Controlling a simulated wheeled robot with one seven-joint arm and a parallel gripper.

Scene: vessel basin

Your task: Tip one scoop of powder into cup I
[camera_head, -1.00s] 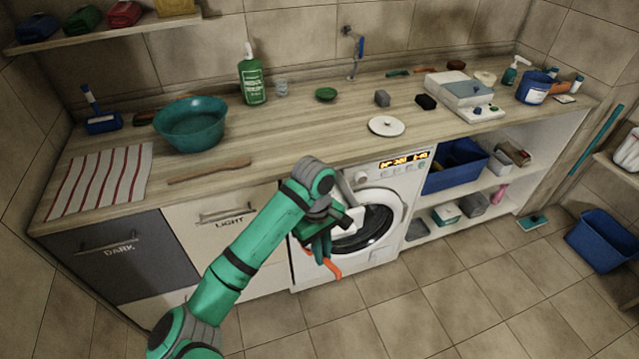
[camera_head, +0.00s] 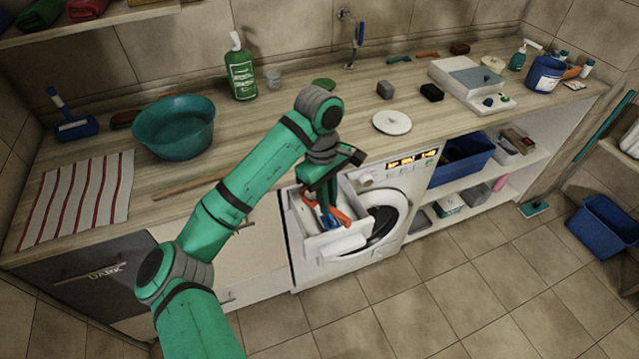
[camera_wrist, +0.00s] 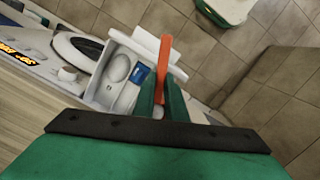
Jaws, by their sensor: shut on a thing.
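My gripper (camera_head: 325,205) is over the pulled-out white detergent drawer (camera_head: 298,222) of the washing machine. Its green fingers (camera_wrist: 160,100) are closed on a long orange tool (camera_wrist: 165,55), seemingly the scoop. It also shows at the drawer in the head view (camera_head: 342,216). Its bowl and any powder cannot be made out. In the wrist view the drawer (camera_wrist: 180,72) has a rounded cup (camera_wrist: 120,68) and a blue piece (camera_wrist: 138,74) beside it, left of the fingers. Small marks inside are too small to read, so I cannot tell which cup is I.
The washer door (camera_head: 392,208) is right of the drawer. The worktop above holds a teal basin (camera_head: 174,128), a green bottle (camera_head: 240,70), a white lid-like disc (camera_head: 391,122) and a white scale-like box (camera_head: 470,85). Floor tiles in front are clear.

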